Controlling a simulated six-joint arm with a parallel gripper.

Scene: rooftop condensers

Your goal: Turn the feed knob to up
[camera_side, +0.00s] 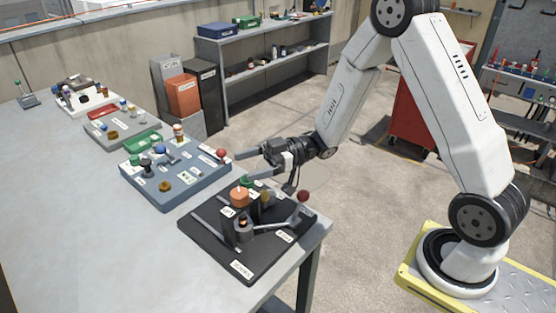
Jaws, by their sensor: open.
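My gripper (246,167) is open and empty, its two fingers pointing left, near the back edge of the black panel and the right end of the blue-grey panel. The black panel (258,262) sits on the near right corner of the table. It carries an orange knob (240,199), a brass knob (265,198), a green knob partly hidden near the gripper, and a lever with a dark red ball (303,196). The labels are too small to read, so I cannot tell which knob is the feed knob or how it is turned.
The blue-grey panel (200,192) holds a brass knob (165,186), a black knob and a red ball (221,153). Further panels stand behind it on the grey table (60,230). The table's left side is clear. Bins and a shelf (270,66) stand behind.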

